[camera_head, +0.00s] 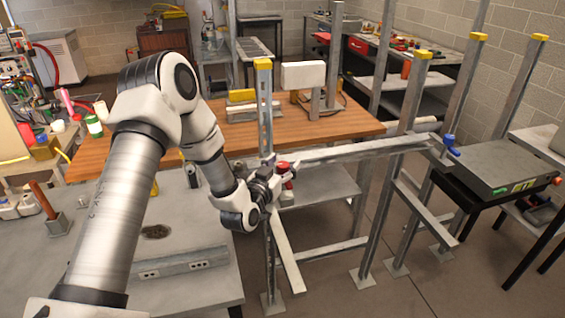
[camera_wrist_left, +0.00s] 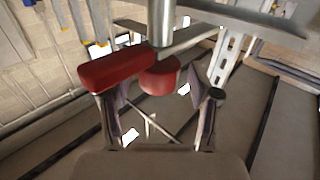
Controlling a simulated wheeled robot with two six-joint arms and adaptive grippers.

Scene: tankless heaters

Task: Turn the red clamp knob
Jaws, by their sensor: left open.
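The red clamp knob (camera_head: 284,168) sits on the metal frame by the near upright post in the head view. My left gripper (camera_head: 272,182) is right beside it there and partly hides the post. In the left wrist view the knob shows as a long red lobe (camera_wrist_left: 115,72) and a shorter rounded one below a grey metal shaft (camera_wrist_left: 161,22). My left gripper (camera_wrist_left: 161,98) is open there, its fingers apart. The long lobe lies over the left fingertip and the shorter one in front of the gap. I cannot tell whether a finger touches the knob. My right gripper is not in view.
The metal frame (camera_head: 365,150) has several yellow-capped posts, a crossbar and lower braces around my left gripper. A wooden-topped table (camera_head: 235,138) stands behind it. A grey bench (camera_head: 190,295) lies at left under my arm. Clear floor shows at lower right.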

